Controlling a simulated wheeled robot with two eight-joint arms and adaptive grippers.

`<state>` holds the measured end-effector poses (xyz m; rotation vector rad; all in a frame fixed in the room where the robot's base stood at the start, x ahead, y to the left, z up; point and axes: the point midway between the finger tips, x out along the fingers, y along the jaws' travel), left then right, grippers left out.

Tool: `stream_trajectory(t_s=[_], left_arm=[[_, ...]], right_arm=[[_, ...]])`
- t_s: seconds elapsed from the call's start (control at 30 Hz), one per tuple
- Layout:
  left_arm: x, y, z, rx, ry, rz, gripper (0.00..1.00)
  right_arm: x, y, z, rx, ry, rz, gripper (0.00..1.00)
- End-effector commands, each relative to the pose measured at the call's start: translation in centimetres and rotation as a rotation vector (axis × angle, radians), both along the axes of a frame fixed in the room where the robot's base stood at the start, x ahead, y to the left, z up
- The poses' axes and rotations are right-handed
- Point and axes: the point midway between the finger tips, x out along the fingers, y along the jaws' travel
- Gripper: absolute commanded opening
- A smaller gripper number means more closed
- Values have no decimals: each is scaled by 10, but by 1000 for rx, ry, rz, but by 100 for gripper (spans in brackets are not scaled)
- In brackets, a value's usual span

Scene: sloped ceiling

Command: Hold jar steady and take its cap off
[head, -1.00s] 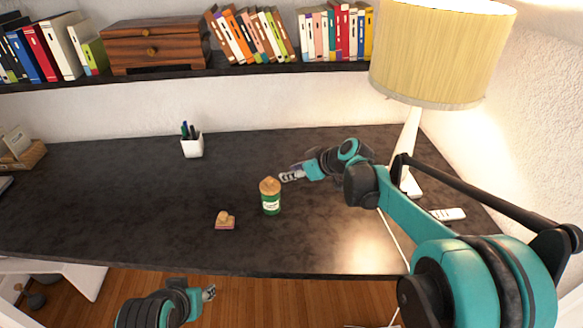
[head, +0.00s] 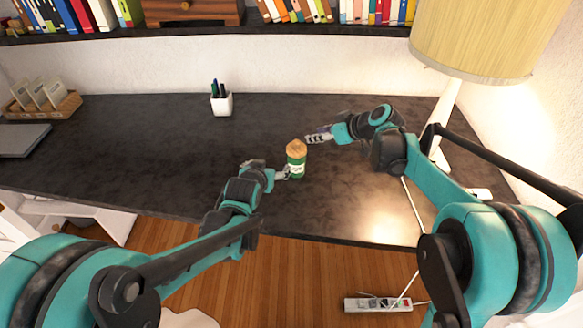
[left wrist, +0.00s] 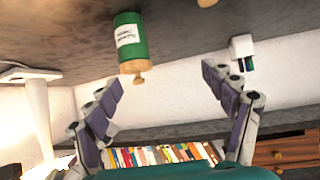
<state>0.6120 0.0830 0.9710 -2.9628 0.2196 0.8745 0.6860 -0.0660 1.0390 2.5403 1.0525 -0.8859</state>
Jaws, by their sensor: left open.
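The green jar (head: 297,170) with a white label and a wooden cap (head: 297,146) stands upright on the dark desk. In the left wrist view, which is upside down, the jar (left wrist: 131,40) and its knobbed cap (left wrist: 134,66) show beyond my fingers, off to the left. My left gripper (head: 284,173) is close to the jar's left side in the head view. Its fingers (left wrist: 165,88) are spread wide with nothing between them. My right gripper (head: 318,138) is beside the cap on the right; its finger opening and any contact are too small to tell.
A white pen cup (head: 221,104) stands behind on the desk (head: 120,160). A lamp (head: 447,115) stands at the right. A wooden tray (head: 50,107) and a laptop (head: 22,140) are at the left. A shelf of books is above.

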Motion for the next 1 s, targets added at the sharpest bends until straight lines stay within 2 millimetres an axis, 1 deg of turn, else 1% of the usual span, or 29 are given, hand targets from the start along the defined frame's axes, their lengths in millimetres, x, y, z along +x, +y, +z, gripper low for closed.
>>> stream_trajectory(t_s=[0.03, 0.1, 0.2, 0.3, 0.4, 0.57, 0.67, 1.0], left_arm=[[14, -10, -9, -4, -23, -12, 83], [30, -22, -21, -10, -54, -27, 83], [47, -37, -38, -18, -95, -44, 83], [59, -51, -54, -25, -131, -60, 83], [67, -60, -65, -31, -155, -71, 83], [73, -67, -75, -36, -175, -80, 83], [80, -70, -80, -37, -178, -81, 83], [126, -80, -99, -37, -177, -81, 83]], right_arm=[[0, 0, 0, 0, 0, 0, 34], [0, 0, 0, 0, 0, 0, 34], [0, 0, 0, 0, 0, 0, 34], [0, 0, 0, 0, 0, 0, 34], [0, 0, 0, 0, 0, 0, 34], [0, 0, 0, 0, 0, 0, 34], [0, 0, 0, 0, 0, 0, 34], [0, 0, 0, 0, 0, 0, 34]])
